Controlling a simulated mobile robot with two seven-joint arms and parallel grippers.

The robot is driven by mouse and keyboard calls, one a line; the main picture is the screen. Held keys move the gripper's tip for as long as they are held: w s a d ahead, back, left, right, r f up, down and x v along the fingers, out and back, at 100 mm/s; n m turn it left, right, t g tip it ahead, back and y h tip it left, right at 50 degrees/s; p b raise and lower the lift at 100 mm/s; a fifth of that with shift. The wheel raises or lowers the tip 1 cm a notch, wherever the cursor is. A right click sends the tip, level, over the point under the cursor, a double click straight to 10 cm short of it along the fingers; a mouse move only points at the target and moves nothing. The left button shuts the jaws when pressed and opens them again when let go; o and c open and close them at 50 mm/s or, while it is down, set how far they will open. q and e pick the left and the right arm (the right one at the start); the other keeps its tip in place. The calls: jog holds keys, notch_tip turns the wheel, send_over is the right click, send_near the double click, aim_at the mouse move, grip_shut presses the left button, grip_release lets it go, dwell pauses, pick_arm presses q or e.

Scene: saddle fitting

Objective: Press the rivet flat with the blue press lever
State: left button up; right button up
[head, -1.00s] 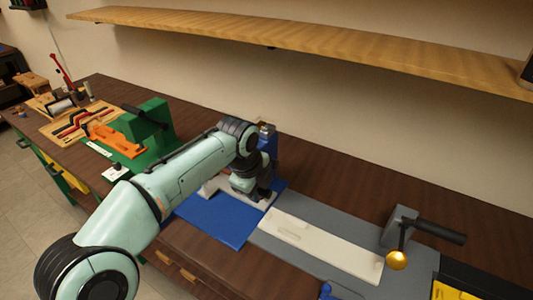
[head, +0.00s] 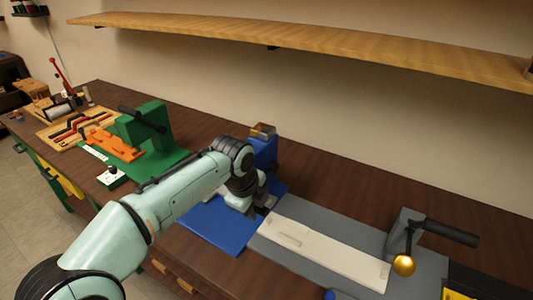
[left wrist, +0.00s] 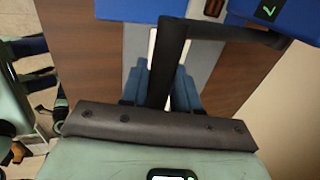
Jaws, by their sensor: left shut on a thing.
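The blue press stands on the table behind my left arm in the head view (head: 265,150), on a flat blue base (head: 232,236). My left gripper (head: 262,205) is low over the right part of that base. In the left wrist view, the blue fingers of my left gripper (left wrist: 162,75) are shut on the black bar of the press lever (left wrist: 170,50). The blue press body (left wrist: 232,12) crosses the top of that view, with a small screen showing a green check mark (left wrist: 268,11). The rivet cannot be made out. My right gripper is not in view.
A long pale strip (head: 320,245) lies on a grey mat right of the press. A grey stand with a black handle and brass ball (head: 403,265) is farther right. A green press (head: 140,130) with an orange piece stands left. A wooden shelf (head: 300,45) runs above.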

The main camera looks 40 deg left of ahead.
pick_arm(q)
jog(key=shift+s+f+b, duration=0.2)
jog(key=shift+f+b, duration=0.55)
jog(key=shift+f, duration=0.35)
jog(key=shift+s+f+b, duration=0.15)
jog(key=shift+f+b, duration=0.6)
jog(key=shift+f, duration=0.5)
jog(key=shift+o, duration=0.2)
notch_tip(320, 180, up, 3)
jog(key=shift+w+a+f+p, duration=0.1)
jog(key=shift+p, duration=1.1)
jog(key=shift+c, duration=0.2)
jog(key=shift+r, duration=0.3)
jog(key=shift+r+p, duration=0.15)
jog(key=shift+p, duration=0.2)
